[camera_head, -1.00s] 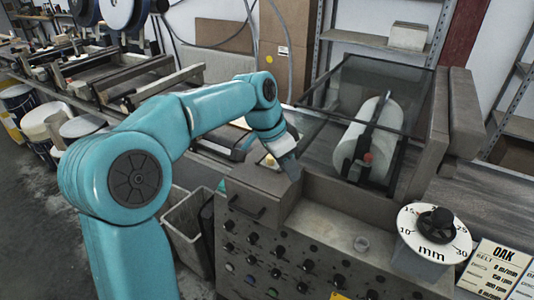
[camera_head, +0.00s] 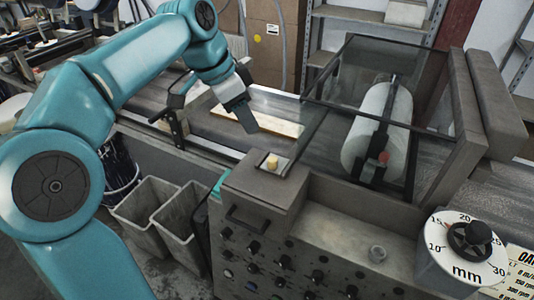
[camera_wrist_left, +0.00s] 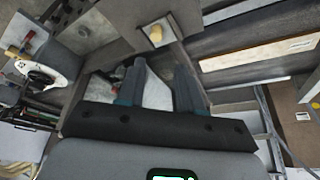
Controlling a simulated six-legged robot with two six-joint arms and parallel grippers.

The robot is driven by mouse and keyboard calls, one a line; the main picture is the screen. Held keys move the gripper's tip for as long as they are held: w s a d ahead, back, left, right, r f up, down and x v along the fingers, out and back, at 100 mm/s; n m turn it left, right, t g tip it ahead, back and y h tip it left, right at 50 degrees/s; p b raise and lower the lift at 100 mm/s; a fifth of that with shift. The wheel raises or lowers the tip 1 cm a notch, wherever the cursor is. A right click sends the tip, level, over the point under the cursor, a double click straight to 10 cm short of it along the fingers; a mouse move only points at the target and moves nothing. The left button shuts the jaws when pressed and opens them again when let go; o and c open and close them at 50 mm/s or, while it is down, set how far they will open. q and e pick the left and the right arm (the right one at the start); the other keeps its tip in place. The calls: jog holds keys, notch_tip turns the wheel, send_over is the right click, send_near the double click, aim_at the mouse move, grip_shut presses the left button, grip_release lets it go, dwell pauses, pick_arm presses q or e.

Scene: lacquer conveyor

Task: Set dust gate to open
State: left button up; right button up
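No part is labelled as the dust gate. A small pale yellow knob (camera_head: 272,162) stands in a light square recess on top of the grey control box (camera_head: 262,190). In the left wrist view the knob (camera_wrist_left: 155,35) shows near the top, ahead of the fingertips. My left gripper (camera_head: 250,128) is above and slightly left of the knob in the head view, apart from it. In the left wrist view its two fingers (camera_wrist_left: 160,66) stand apart with nothing between them, so it is open. My right gripper is not in view.
A glass-walled hood (camera_head: 335,95) over a white roller (camera_head: 376,130) stands right of the knob. A wooden board (camera_head: 262,122) lies on the conveyor behind. A thickness dial (camera_head: 468,240) sits at right. Two grey bins (camera_head: 145,215) stand on the floor at left.

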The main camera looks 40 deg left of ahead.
aim_at(270, 160)
pick_arm(q)
jog(key=x, duration=0.8)
jog(key=d+x, duration=0.1)
jog(key=x, duration=0.3)
jog(key=shift+d+f+b, duration=0.1)
jog(key=shift+f+b, duration=0.15)
jog(key=shift+b, duration=0.05)
jog(key=shift+w+f, duration=0.2)
jog(key=shift+f, duration=0.4)
